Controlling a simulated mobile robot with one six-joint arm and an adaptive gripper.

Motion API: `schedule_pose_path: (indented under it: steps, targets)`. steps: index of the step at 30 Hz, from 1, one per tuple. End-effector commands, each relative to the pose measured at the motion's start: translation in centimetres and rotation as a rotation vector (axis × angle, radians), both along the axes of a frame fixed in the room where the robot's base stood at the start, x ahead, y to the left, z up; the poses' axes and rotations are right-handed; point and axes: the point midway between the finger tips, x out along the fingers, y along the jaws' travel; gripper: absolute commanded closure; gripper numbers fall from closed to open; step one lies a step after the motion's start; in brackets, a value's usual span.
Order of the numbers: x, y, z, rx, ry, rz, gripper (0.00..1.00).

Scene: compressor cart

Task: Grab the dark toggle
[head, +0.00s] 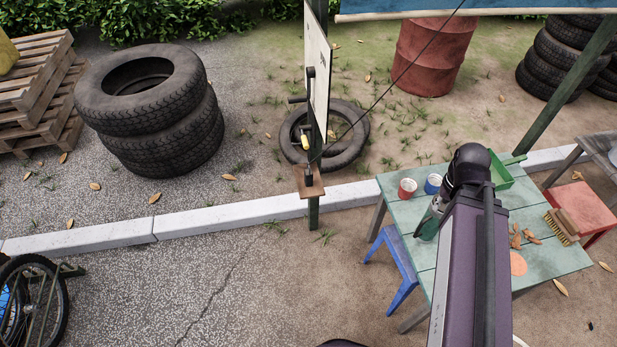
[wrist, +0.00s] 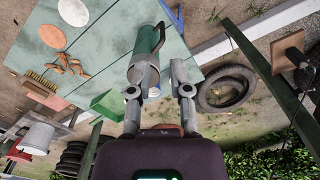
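A small dark upright piece, which looks like the dark toggle (head: 309,178), stands on a small brown shelf (head: 312,191) fixed to a green post. In the wrist view, a dark block (wrist: 293,58) shows on the brown shelf at the upper right. My gripper (wrist: 158,78) is open, with its two fingers apart and nothing clearly held between them. It is well away from the shelf. A green and grey flask (wrist: 147,62) shows just beyond the left finger. In the head view my arm hides the gripper.
The green table (head: 400,255) at the right carries a red cup (head: 407,187), a blue cup (head: 433,183), a green tray (head: 502,170) and a brush (head: 562,226). A white panel (head: 318,75) hangs on the post above the shelf. Stacked tyres (head: 150,115) stand left; ground before the kerb is open.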

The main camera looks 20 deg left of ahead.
Motion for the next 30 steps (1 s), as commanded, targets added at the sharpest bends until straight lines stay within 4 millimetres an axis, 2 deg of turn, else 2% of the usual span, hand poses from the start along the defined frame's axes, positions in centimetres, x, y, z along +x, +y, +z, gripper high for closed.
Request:
schedule_pose_path:
  steps: [5,11,20,30]
  targets:
    - [0.1,0.1,-0.1,-0.003,0.000,-0.001,0.75]
    - [0.7,0.6,-1.5,-0.041,-0.006,-0.013,0.75]
    - [3.4,3.9,-6.0,-0.204,-0.056,-0.073,0.75]
    - [7.1,9.3,-11.0,-0.423,-0.220,-0.158,0.75]
